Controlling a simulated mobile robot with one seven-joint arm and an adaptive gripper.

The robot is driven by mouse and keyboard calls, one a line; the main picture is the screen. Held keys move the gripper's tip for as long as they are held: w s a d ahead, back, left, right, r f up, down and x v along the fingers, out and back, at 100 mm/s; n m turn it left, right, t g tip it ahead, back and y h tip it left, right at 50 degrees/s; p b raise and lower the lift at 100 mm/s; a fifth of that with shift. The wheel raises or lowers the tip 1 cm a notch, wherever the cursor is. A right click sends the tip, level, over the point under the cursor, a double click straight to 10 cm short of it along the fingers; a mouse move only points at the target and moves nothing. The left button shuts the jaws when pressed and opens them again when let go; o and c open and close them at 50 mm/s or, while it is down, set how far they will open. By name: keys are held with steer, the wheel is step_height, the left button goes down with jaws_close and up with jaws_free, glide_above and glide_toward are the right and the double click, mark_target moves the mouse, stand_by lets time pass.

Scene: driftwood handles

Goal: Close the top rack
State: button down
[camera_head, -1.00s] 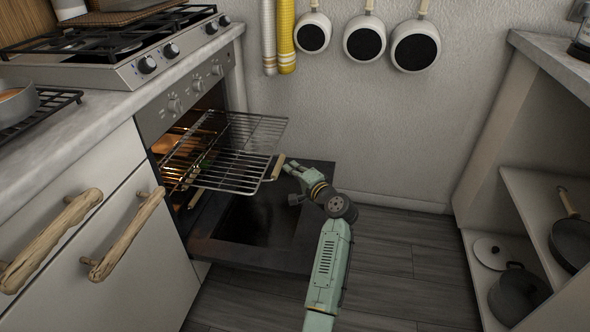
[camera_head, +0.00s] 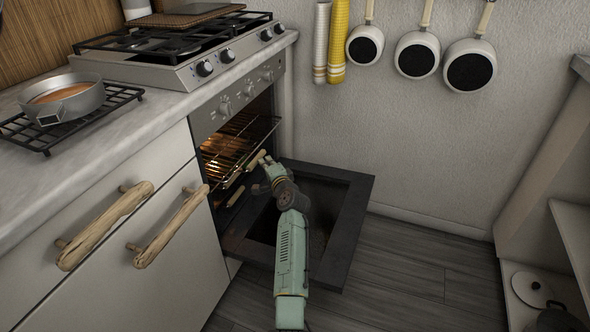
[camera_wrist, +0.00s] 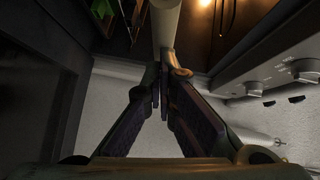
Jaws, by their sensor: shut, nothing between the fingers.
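The top rack (camera_head: 262,137) is a wire oven rack with a wooden handle (camera_head: 256,160) at its front. In the head view it sits mostly inside the lit oven, its front edge near the oven opening. The oven door (camera_head: 350,215) is folded down open. My gripper (camera_head: 266,168) is at the oven mouth, right by the rack's handle. In the wrist view my gripper (camera_wrist: 160,95) has its fingers together with nothing between them, and the pale rounded handle (camera_wrist: 166,25) lies just beyond the tips. I cannot tell if they touch.
A stove (camera_head: 190,50) tops the oven, with knobs on its front. Drawers with driftwood handles (camera_head: 175,225) stand at the left. A pan (camera_head: 62,98) sits on a counter rack. Shelves (camera_head: 570,240) are at the right. The floor between is clear.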

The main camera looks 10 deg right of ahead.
steer(key=w+a, duration=0.2)
steer(key=a, duration=0.1)
steer(key=w+a, duration=0.2)
steer(key=a, duration=0.1)
steer(key=w+a, duration=0.2)
steer(key=a, duration=0.1)
steer(key=shift+b, duration=0.3)
